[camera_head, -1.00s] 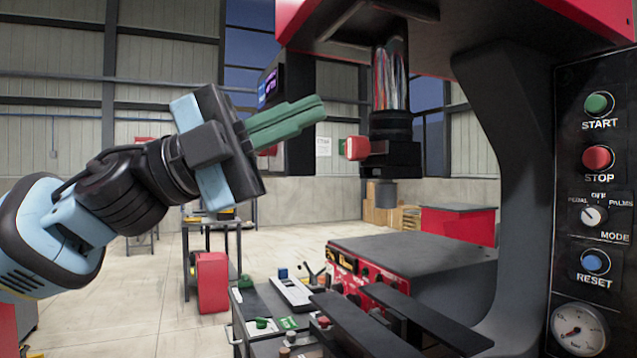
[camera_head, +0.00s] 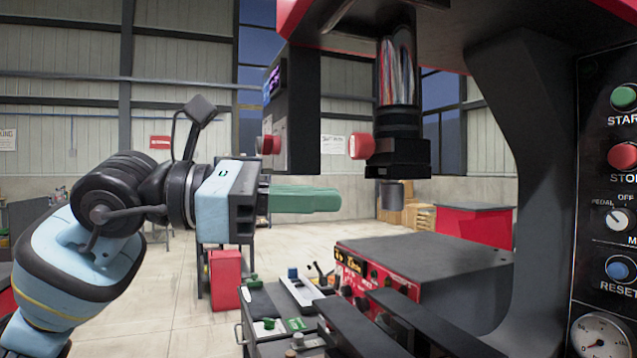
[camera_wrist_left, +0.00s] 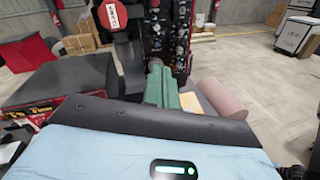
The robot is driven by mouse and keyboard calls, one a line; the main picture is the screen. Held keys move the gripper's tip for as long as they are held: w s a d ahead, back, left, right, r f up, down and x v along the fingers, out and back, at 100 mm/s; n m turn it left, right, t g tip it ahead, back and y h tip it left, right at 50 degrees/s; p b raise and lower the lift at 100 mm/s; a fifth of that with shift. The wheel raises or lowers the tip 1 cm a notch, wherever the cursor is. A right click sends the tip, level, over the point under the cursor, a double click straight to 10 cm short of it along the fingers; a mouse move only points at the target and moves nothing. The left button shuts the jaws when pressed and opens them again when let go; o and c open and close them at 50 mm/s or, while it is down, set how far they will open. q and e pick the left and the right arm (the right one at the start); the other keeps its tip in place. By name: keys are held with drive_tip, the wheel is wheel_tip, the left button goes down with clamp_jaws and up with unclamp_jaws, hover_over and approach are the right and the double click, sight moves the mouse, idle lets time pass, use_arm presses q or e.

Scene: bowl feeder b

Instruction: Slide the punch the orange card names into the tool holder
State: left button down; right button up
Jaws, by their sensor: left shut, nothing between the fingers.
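My left gripper (camera_head: 338,200) has green fingers, which are shut and empty. It is level in mid-air, pointing right, to the left of the press head. Its fingers also show in the left wrist view (camera_wrist_left: 158,72). The black tool holder (camera_head: 400,158) hangs under the press ram, with a red knob (camera_head: 361,146) on its left and a short grey cylinder (camera_head: 391,194) below. Small pieces with green (camera_head: 268,324) and blue (camera_head: 292,272) tops stand on the bench at lower middle; I cannot tell which are punches. My right gripper is out of view.
A red and black control box (camera_head: 420,262) stands behind two dark bars (camera_head: 405,315) below the tool holder. The press frame and its button panel (camera_head: 608,190) fill the right side. A hanging black box (camera_head: 292,110) is above the fingers.

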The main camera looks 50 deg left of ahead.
sight(386, 183)
use_arm(q)
drive_tip(key=shift+w+a+r+m+t+y, duration=0.25)
drive_tip(key=shift+w+a+r+t+y, duration=0.1)
drive_tip(key=shift+w+a+t+y, duration=0.5)
drive_tip(key=shift+w+a+r+m+t+y, duration=0.3)
drive_tip(key=shift+w+a+t+y, duration=0.25)
drive_tip(key=shift+y, duration=0.5)
drive_tip(key=p+x, duration=0.2)
drive_tip(key=x, duration=0.2)
drive_tip(key=shift+r, duration=0.15)
drive_tip(key=shift+w+d+p, duration=0.25)
drive_tip(key=shift+w+p, duration=0.1)
drive_tip(key=shift+w, duration=0.25)
drive_tip(key=shift+w+d, duration=0.1)
drive_tip(key=shift+w, duration=0.15)
drive_tip(key=shift+w, duration=0.2)
